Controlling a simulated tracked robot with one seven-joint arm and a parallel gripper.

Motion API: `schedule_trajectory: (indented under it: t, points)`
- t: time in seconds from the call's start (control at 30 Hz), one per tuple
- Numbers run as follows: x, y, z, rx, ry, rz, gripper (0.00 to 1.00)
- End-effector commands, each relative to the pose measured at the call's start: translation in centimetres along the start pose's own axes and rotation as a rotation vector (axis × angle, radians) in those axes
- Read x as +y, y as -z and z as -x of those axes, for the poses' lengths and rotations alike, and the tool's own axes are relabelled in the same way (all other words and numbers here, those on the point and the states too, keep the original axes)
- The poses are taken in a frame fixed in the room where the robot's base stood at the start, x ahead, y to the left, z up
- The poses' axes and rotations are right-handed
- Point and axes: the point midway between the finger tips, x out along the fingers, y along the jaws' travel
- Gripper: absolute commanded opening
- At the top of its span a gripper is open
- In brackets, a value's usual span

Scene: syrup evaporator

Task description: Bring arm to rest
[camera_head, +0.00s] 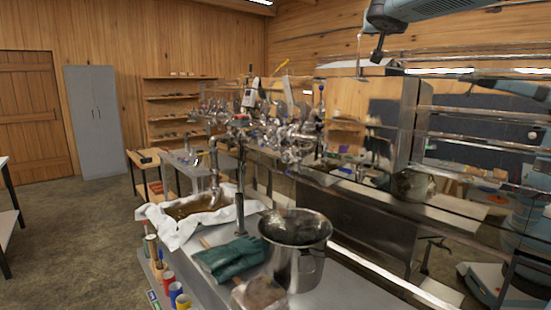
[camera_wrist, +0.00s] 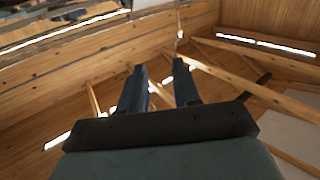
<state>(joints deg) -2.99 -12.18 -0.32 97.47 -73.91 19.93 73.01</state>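My arm (camera_head: 425,8) reaches in from the upper right corner of the head view, high above the metal evaporator. A dark, narrow part hangs from its left end; I cannot tell there whether it is a finger. In the wrist view, my gripper (camera_wrist: 159,68) has its two dark fingers standing apart with nothing between them. It points up toward the wooden roof beams and wall boards. No object touches the fingers.
The shiny evaporator (camera_head: 355,230) with pipes and valves fills the middle and right. A metal pot (camera_head: 296,262) and green gloves (camera_head: 230,257) are on the front bench. A grey cabinet (camera_head: 93,120) stands at the back left. Open floor (camera_head: 70,240) lies left.

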Motion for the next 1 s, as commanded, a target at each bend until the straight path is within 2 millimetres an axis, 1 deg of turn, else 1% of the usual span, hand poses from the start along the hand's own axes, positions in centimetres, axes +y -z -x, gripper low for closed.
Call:
schedule_trajectory:
  t: [0.03,0.27,0.37,0.47,0.57,0.6,0.67,0.7,0.77,0.8,0.87,0.9,0.97,1.0]
  points:
    - [0.5,-0.7,0.7,-0.018,-0.01,0.001,0.32]
    - [2.1,-4.5,3.4,-0.116,-0.048,0.02,0.32]
    - [3.0,-6.6,4.8,-0.171,-0.063,0.03,0.32]
    - [3.9,-9.2,6.7,-0.241,-0.076,0.042,0.32]
    - [5.0,-12.7,9.2,-0.333,-0.084,0.06,0.32]
    - [5.4,-14.5,10.5,-0.381,-0.085,0.068,0.32]
    - [6.0,-17.4,12.7,-0.457,-0.079,0.081,0.32]
    - [6.3,-19.3,14.2,-0.51,-0.072,0.091,0.32]
    - [6.6,-22.2,16.5,-0.588,-0.053,0.105,0.32]
    - [6.8,-24.2,18.1,-0.64,-0.038,0.113,0.32]
    - [6.8,-27.0,20.5,-0.717,-0.007,0.123,0.32]
    - [6.8,-28.9,22.1,-0.766,0.018,0.13,0.32]
    - [6.7,-31.5,24.5,-0.834,0.058,0.139,0.32]
    - [6.6,-33.1,26.0,-0.876,0.087,0.143,0.32]
